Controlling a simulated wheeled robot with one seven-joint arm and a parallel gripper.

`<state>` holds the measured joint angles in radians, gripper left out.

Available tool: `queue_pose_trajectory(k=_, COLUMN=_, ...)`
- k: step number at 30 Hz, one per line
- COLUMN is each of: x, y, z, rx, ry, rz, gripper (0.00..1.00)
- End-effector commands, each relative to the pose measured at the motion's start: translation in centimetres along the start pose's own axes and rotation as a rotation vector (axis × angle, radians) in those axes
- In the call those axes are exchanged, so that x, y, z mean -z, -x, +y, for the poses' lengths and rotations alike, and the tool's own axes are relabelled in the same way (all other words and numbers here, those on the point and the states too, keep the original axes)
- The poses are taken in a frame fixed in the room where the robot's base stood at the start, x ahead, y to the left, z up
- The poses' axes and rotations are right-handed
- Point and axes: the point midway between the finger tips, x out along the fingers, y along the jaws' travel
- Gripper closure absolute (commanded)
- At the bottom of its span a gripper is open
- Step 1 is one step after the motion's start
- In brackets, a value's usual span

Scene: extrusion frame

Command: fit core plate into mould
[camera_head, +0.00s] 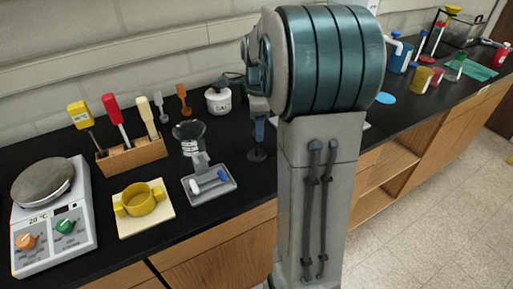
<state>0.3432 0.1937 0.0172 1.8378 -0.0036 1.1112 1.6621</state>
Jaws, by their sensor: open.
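A yellow ring-shaped piece (145,198) with a lug on each side sits on a square cream plate (158,227) near the counter's front edge. These look like the mould parts, but I cannot tell which is the core plate or whether the two are joined. The end of my arm, with my gripper (259,119), hangs above the counter to the right of them, beside my large teal joint. It is open and apart from the yellow piece. My own arm hides part of it, and its fingers are hard to make out.
A wooden block (133,154) with upright tools is behind the plate. A grey tray (209,184) with a blue-and-white item lies right of it. A white jar (218,100) stands farther back. Little black counter is free between them.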

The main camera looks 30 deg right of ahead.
Motion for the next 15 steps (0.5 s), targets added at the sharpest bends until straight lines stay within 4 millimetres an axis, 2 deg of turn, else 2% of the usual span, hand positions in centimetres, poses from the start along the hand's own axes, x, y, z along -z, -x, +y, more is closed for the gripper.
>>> queue_pose_trajectory(k=5, x=-0.1, y=-1.1, z=0.0, rx=-0.001, ry=0.001, rz=0.000, gripper=0.41)
queue_pose_trajectory(k=15, x=-0.3, y=-5.5, z=-0.2, rx=-0.001, ry=0.001, rz=0.000, gripper=0.41)
